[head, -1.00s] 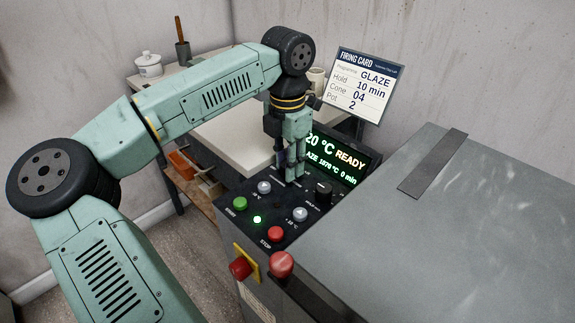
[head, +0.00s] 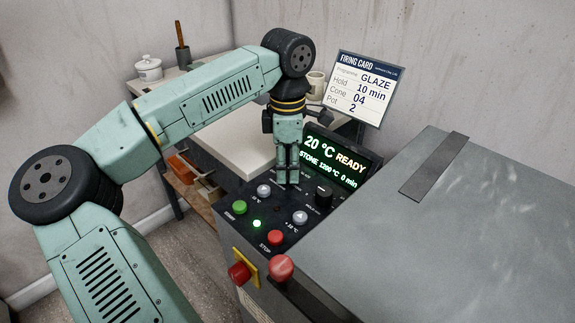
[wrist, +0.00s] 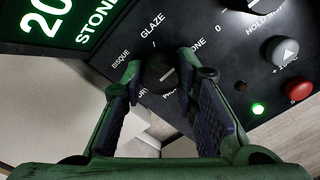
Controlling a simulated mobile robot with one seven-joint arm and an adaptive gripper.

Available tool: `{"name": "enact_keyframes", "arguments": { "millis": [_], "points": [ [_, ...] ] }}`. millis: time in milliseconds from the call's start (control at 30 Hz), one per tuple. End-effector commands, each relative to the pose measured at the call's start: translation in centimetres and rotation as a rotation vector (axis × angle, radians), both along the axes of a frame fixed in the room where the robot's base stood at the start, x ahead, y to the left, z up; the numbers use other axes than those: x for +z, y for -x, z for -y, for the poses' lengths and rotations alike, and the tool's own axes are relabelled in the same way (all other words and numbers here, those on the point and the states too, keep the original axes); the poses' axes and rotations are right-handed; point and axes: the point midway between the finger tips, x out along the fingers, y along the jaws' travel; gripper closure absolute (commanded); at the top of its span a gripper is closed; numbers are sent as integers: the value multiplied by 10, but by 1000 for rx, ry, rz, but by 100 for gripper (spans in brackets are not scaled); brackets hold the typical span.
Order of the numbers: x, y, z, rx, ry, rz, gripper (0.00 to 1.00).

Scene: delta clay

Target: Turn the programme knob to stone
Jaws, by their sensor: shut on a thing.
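The black programme knob (wrist: 158,76) shows between my fingertips in the wrist view. Its white mark points up and right, towards the partly covered STONE label. BISQUE and GLAZE are printed to its left and above it. My gripper (wrist: 166,82) is shut on the knob, one finger on each side. In the head view my gripper (head: 288,181) points straight down on the control panel (head: 250,193) and hides the knob. The display (head: 335,160) reads 20 °C READY, STONE 1200 °C 0 min.
A second black knob (head: 323,195), a green button (head: 239,207), a red stop button (head: 275,237) and grey buttons sit close around my gripper. A firing card (head: 363,88) behind reads GLAZE, 10 min, 04, 2. The grey lid (head: 420,240) fills the right.

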Motion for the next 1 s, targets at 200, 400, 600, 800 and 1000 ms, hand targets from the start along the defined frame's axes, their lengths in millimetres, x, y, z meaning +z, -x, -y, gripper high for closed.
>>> {"name": "enact_keyframes", "arguments": {
  "millis": [200, 400, 600, 800, 1000],
  "points": [
    [0, 0, 1, -26, 1, -1, 100],
    [0, 0, 1, -27, 1, -1, 100],
    [0, 0, 1, -26, 1, -1, 69],
    [0, 0, 0, -25, 0, -1, 56],
    [0, 0, 0, -24, 0, -1, 52]
  ]
}}
